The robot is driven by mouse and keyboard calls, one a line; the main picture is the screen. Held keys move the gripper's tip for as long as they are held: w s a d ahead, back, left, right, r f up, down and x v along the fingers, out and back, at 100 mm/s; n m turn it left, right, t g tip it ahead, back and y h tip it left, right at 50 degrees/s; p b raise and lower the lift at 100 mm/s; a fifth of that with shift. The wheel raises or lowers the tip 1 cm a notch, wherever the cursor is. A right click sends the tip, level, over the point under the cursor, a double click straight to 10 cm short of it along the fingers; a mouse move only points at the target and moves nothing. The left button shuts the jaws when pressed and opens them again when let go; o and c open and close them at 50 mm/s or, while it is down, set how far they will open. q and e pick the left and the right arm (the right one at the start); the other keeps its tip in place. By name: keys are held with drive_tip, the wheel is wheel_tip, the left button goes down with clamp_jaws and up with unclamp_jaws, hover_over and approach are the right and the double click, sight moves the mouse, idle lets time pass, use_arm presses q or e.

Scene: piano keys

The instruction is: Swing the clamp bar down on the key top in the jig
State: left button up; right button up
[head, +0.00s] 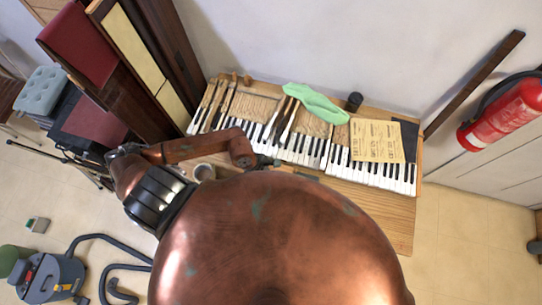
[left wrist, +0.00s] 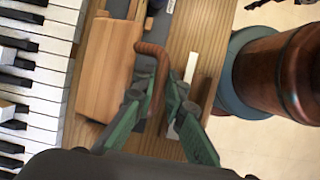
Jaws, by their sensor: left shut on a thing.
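In the left wrist view, my left gripper (left wrist: 158,88) is shut on a bent copper-brown bar (left wrist: 152,48), which looks like the clamp bar. The bar curves at its upper end and runs down between the fingers. A wooden block (left wrist: 105,70), perhaps part of the jig, lies just left of the gripper. A narrow white strip (left wrist: 191,67) shows to the right of the fingers; I cannot tell whether it is the key top. The fingers hide part of the jig. In the head view, my left gripper (head: 266,161) is small and partly hidden near the keyboard's front edge.
The piano keyboard (head: 345,167) runs along the wooden bench (head: 398,228). A green cloth (head: 316,102), yellow paper sheets (head: 377,140) and a dark cup (head: 354,101) lie behind or on it. My own body blocks the lower middle.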

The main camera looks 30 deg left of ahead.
use_arm(q)
drive_tip(key=shift+s+f+b, duration=0.25)
drive_tip(key=shift+f+b, duration=0.05)
drive_tip(key=shift+f, duration=0.35)
drive_tip(key=shift+c, duration=0.2)
drive_tip(key=shift+o, duration=0.2)
drive_tip(key=shift+s+d+f+b, duration=0.1)
drive_tip(key=shift+s+f+b, duration=0.2)
drive_tip(key=shift+f+b, duration=0.55)
drive_tip(key=o, duration=0.7)
drive_tip(key=shift+o, duration=0.2)
drive_tip(key=shift+r, duration=0.1)
